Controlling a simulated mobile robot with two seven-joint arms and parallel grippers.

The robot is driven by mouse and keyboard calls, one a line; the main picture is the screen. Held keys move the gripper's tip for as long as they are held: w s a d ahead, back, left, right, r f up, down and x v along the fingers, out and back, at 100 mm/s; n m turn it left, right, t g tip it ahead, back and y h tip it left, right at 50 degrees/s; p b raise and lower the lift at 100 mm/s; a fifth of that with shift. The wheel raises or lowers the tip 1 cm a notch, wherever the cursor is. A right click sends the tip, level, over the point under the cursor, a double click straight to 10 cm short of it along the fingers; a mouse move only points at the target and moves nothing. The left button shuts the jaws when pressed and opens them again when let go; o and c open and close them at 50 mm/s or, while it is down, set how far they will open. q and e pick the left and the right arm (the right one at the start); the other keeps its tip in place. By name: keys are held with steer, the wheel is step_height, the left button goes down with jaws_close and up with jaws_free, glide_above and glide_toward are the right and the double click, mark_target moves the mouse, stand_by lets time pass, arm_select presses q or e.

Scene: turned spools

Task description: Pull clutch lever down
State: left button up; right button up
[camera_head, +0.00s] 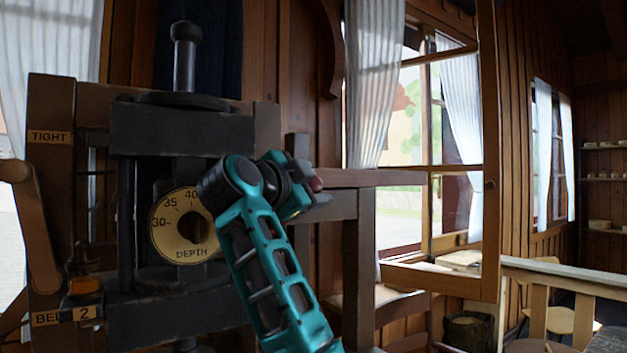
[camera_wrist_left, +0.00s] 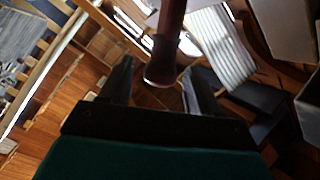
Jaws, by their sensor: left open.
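My left gripper (camera_head: 312,188) is at the right side of the dark machine in the head view, with its teal arm coming up from below. In the left wrist view its two dark fingers (camera_wrist_left: 158,78) are apart. A dark reddish-brown rod with a rounded end (camera_wrist_left: 166,52), which looks like the clutch lever's handle, reaches down between the fingertips. I cannot tell whether the fingers touch it. In the head view only a small reddish tip (camera_head: 316,184) shows at the gripper; the rest of the lever is hidden. My right gripper is not in view.
The machine carries a DEPTH dial (camera_head: 180,252), a black knobbed post (camera_head: 184,60) and a wooden lever (camera_head: 35,225) at left by a TIGHT label (camera_head: 49,137). A wooden beam (camera_head: 370,178) runs right behind the gripper. An open window frame (camera_head: 488,200) stands further right.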

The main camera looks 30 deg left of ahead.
arm_select(q)
steer(key=shift+w, duration=0.7)
steer(key=shift+c, duration=0.4)
jaws_close()
